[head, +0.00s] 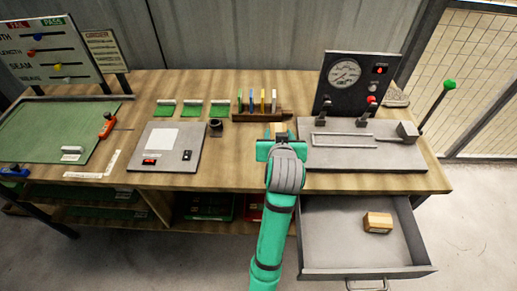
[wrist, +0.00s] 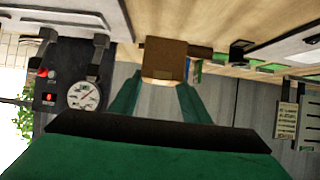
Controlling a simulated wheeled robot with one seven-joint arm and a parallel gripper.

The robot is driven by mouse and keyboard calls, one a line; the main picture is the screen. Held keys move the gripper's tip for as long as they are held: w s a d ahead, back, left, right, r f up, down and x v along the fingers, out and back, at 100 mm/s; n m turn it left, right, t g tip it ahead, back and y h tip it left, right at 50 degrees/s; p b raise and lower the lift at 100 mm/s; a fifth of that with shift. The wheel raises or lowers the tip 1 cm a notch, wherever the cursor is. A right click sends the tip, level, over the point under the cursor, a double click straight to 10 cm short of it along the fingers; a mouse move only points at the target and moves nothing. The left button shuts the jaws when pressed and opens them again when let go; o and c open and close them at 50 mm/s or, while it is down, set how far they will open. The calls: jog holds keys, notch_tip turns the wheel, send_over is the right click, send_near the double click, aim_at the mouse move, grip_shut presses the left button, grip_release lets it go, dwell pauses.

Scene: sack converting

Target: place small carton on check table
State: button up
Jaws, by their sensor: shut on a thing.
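My gripper (head: 280,149) is over the front middle of the wooden table (head: 232,178), between the grey scale-like plate and the gauge panel. It is shut on a small brown carton (wrist: 163,59), which sits between the green fingers in the wrist view. In the head view only part of this carton (head: 280,129) shows past my gripper. I cannot tell whether the carton touches the table top. A second small tan carton (head: 377,222) lies in the open drawer (head: 327,255) at the right.
A grey plate (head: 151,158) with a white sheet is left of my gripper. A rack (head: 262,115) with coloured pieces stands just behind. The gauge panel (head: 350,88) and lever base (head: 365,155) are at right. A green mat (head: 52,130) covers the left end.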

jog(key=shift+w+a+f, duration=0.55)
jog(key=shift+a+f, duration=0.6)
jog(key=shift+f, duration=0.55)
jog(key=shift+w+a+f, duration=0.55)
jog(key=shift+a+f, duration=0.65)
jog(key=shift+f, duration=0.5)
jog(key=shift+w+a+f, duration=0.55)
jog(key=shift+a+f, duration=0.6)
jog(key=shift+f, duration=0.55)
jog(key=shift+f, duration=0.15)
jog(key=o, duration=1)
jog(key=shift+o, duration=0.2)
